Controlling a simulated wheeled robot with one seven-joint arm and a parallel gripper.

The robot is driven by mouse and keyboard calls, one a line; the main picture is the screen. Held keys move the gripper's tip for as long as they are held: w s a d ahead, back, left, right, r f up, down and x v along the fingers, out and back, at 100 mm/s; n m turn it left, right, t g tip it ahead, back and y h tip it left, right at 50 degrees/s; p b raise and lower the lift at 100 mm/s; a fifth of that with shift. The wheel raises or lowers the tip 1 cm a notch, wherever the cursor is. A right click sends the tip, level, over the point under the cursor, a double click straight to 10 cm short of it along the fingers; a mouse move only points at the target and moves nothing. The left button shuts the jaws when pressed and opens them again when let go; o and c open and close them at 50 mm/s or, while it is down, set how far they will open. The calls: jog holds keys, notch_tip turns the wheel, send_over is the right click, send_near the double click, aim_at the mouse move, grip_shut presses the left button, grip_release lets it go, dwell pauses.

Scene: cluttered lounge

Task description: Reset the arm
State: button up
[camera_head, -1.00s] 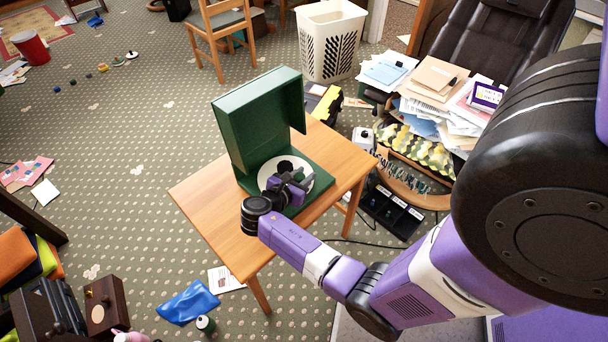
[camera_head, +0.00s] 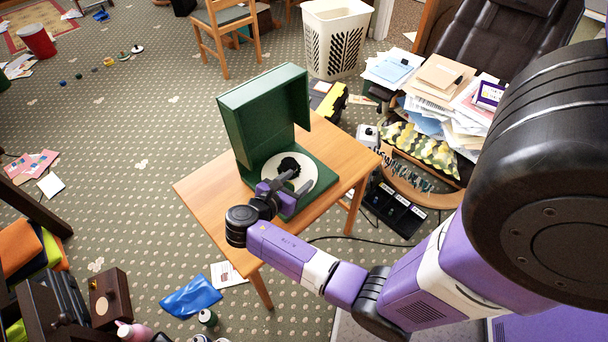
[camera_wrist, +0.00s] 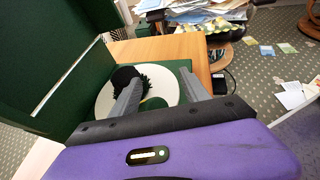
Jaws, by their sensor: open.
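My purple and black gripper (camera_head: 291,181) is over the front part of an open green case (camera_head: 265,110) on the small wooden table. Its two grey fingers are apart in the wrist view (camera_wrist: 163,90), with nothing seen held between them. A round white disc (camera_head: 306,183) lies flat in the case's base. A dark, fuzzy black thing (camera_head: 287,166) rests on the disc, just beyond the fingers; it also shows in the wrist view (camera_wrist: 122,77). I cannot tell whether a fingertip touches it. My arm reaches in from the right.
The wooden table (camera_head: 205,188) has bare top around the case. The raised green lid (camera_wrist: 45,60) stands close on the left in the wrist view. A cluttered chair with papers (camera_head: 440,75) and a white basket (camera_head: 333,40) stand behind. A cable (camera_head: 350,240) runs along the floor.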

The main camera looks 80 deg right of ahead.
jog(key=shift+w+a+r, duration=0.1)
jog(key=shift+a+r, duration=0.15)
jog(key=shift+a, duration=0.35)
